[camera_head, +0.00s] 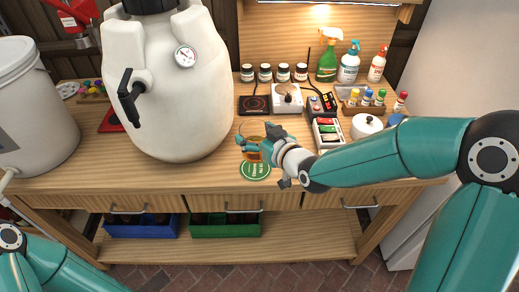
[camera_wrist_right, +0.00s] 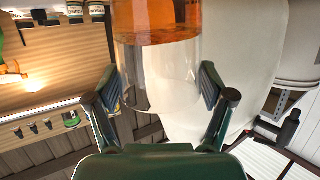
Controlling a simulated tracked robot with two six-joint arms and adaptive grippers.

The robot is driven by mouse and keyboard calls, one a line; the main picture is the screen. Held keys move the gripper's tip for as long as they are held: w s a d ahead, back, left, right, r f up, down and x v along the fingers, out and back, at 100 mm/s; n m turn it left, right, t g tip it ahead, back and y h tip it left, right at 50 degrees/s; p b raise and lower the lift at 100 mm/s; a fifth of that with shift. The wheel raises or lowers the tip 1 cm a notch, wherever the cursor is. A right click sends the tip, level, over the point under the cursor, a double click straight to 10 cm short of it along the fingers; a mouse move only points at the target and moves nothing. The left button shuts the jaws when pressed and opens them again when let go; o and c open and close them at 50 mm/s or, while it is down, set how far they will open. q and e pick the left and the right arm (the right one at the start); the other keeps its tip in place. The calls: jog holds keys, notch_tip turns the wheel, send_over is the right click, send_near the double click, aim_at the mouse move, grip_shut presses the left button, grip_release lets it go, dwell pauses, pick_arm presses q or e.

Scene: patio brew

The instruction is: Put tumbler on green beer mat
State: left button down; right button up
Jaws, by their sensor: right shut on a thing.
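The tumbler (camera_head: 254,155) is clear with amber liquid in it. My right gripper (camera_head: 256,142) is shut on it, over the workbench. In the right wrist view the tumbler (camera_wrist_right: 156,60) stands between both fingers (camera_wrist_right: 160,86), and the scene appears upside down. The green beer mat (camera_head: 255,171) lies flat near the bench's front edge. In the head view the tumbler overlaps the mat's far side; I cannot tell whether its base touches the mat. My left arm shows at the lower left, its gripper out of view.
A large white keg (camera_head: 185,100) with a black tap stands left of the tumbler. A black hot plate (camera_head: 253,105), a white device (camera_head: 287,98) and a tray of coloured items (camera_head: 327,133) lie behind and to the right. The bench front left of the mat is clear.

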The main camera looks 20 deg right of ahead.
notch_tip(320, 180, down, 6)
dwell(0.5)
jog(key=o, duration=1.3)
jog(key=shift+f, duration=0.1)
jog(key=shift+c, duration=0.2)
